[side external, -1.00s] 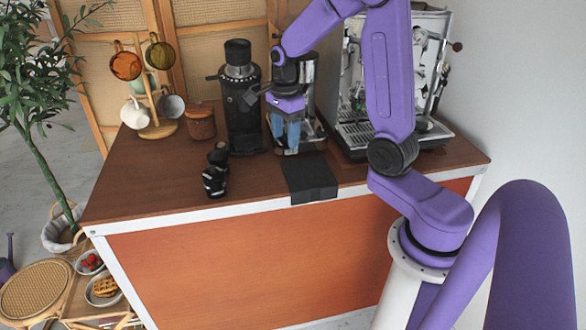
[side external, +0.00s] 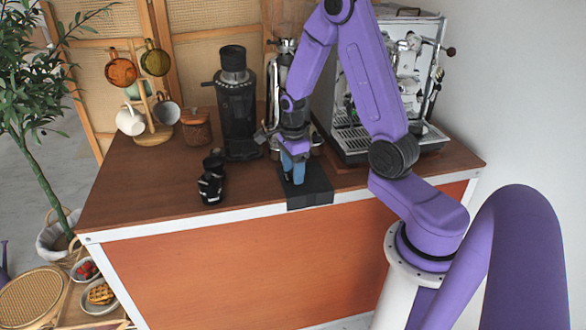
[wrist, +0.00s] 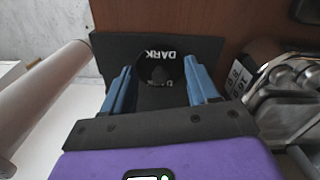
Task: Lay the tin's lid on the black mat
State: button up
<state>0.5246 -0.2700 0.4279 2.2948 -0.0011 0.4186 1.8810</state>
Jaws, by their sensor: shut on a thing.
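The black mat (side external: 318,198) lies at the front edge of the counter, and its flat surface shows in the wrist view (wrist: 112,48). My gripper (side external: 292,181) is low over the mat, pointing down. In the wrist view, my gripper (wrist: 158,69) has its blue fingers on either side of a dark round lid (wrist: 155,72), shut on it. White lettering reading DARK shows at the lid's far side. I cannot tell whether the lid touches the mat.
A black grinder (side external: 237,110) stands behind and left of my gripper. The espresso machine (side external: 350,130) is to the right. Small black items (side external: 210,183), a wooden-brown canister (side external: 196,127) and a mug tree (side external: 153,130) are left. The counter's front edge is close.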

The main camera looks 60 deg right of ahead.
jog(key=o, duration=1)
jog(key=shift+f, duration=0.1)
notch_tip(320, 180, up, 12)
jog(key=s+a+r+n, duration=0.1)
jog(key=s+a+n, duration=0.3)
jog(key=a+n, duration=0.4)
jog(key=s+a+n, duration=0.4)
jog(key=a+n, duration=0.3)
jog(key=n, duration=0.4)
jog(key=s+a+n, duration=0.1)
jog(key=s+n, duration=0.3)
jog(key=n, duration=0.2)
jog(key=s+a+n, duration=0.1)
jog(key=s+n, duration=0.4)
jog(key=n, duration=0.1)
jog(key=s+a+n, duration=0.2)
jog(key=s+n, duration=0.3)
jog(key=n, duration=0.1)
jog(key=shift+s+r, duration=0.15)
